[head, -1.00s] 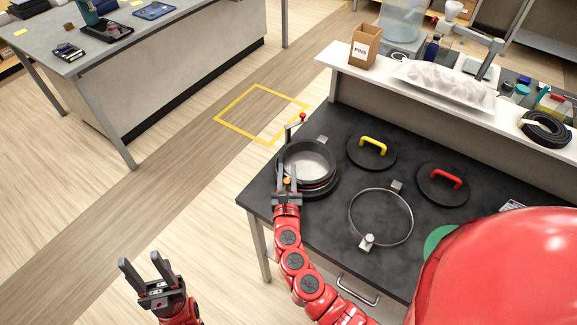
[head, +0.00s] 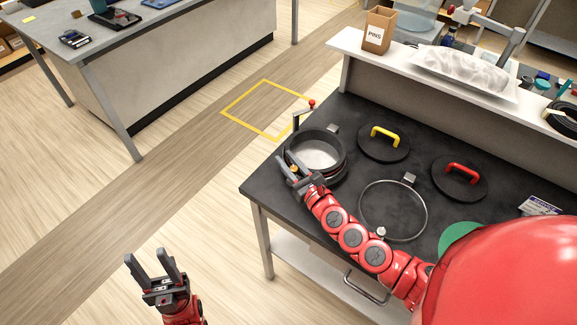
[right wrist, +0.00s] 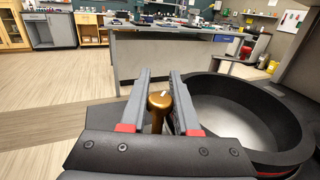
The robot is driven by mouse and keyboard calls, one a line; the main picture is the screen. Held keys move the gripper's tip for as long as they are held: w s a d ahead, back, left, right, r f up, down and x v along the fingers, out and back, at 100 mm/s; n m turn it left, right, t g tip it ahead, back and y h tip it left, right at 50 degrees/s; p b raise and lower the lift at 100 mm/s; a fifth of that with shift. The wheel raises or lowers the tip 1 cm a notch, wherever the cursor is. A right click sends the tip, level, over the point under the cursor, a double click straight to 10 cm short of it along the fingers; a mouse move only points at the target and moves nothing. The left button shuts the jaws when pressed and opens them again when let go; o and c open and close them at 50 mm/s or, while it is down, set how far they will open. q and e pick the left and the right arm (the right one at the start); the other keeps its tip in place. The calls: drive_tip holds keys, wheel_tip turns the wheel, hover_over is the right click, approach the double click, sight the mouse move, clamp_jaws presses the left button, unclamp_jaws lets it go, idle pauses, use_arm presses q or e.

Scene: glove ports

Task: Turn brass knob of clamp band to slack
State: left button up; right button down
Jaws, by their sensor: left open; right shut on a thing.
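The brass knob (right wrist: 158,103) stands between the two fingers of my right gripper (right wrist: 160,88) in the right wrist view. That gripper is shut on it. In the head view my right gripper (head: 287,168) is at the front left side of a round black port (head: 318,150), and the knob (head: 294,168) is mostly hidden. The clamp band around the port is largely hidden by the gripper and the rim. My left gripper (head: 152,264) is open and empty, over the floor left of the bench.
A lever with a red ball (head: 311,103) stands behind the port. A loose metal ring (head: 427,213) lies on the dark bench (head: 270,180). Lids with a yellow handle (head: 385,135) and a red handle (head: 462,170) lie farther right. A shelf (head: 400,75) runs behind.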

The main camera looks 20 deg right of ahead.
drive_tip(key=shift+y, duration=0.3)
drive_tip(key=c, duration=0.6)
unclamp_jaws()
drive_tip(key=shift+c, duration=0.2)
drive_tip(key=shift+s, duration=0.15)
drive_tip(key=b+v, duration=0.3)
drive_tip(key=v, duration=0.8)
drive_tip(key=shift+s+d+r, duration=0.15)
drive_tip(key=shift+s+r, duration=0.05)
drive_tip(key=shift+s, duration=0.05)
drive_tip(key=shift+b+v, duration=0.3)
drive_tip(key=shift+v, duration=0.65)
drive_tip(key=shift+s+d, duration=0.15)
drive_tip(key=shift+s, duration=0.2)
drive_tip(key=shift+v, duration=0.85)
drive_tip(key=shift+s+p, duration=0.3)
drive_tip(key=shift+s, duration=0.35)
